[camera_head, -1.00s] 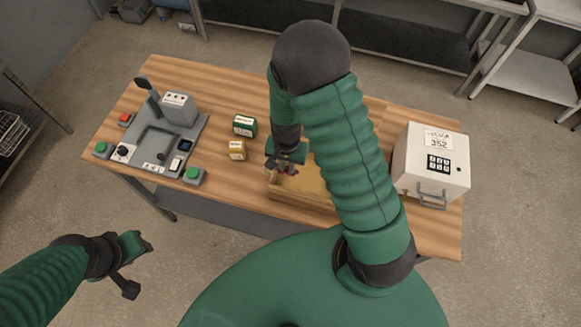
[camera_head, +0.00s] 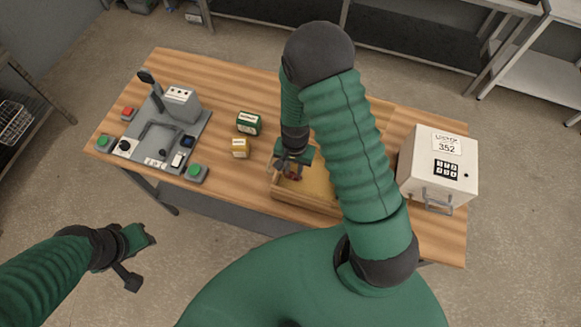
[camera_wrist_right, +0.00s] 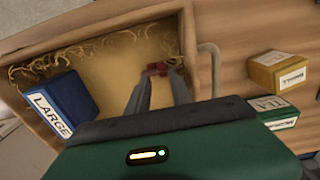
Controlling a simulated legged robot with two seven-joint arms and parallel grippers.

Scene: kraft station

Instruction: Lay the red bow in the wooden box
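The wooden box (camera_head: 304,207) stands open on the table, in front of my right arm. In the right wrist view its wall (camera_wrist_right: 75,32) and straw-like filling show, with a blue box labelled LARGE (camera_wrist_right: 62,108) inside. My right gripper (camera_head: 291,174) is over the left part of the box, pointing down. The small red bow (camera_wrist_right: 157,68) is between its fingertips, which look closed on it, above the filling. The bow also shows as a dark red spot in the head view (camera_head: 292,177). My left gripper (camera_head: 143,262) is open and empty, off the table at lower left.
A green box (camera_head: 249,123) and a yellow box (camera_head: 240,148) stand left of the wooden box. A grey station with buttons (camera_head: 165,140) is at the table's left. A white keypad locker (camera_head: 437,165) stands at the right.

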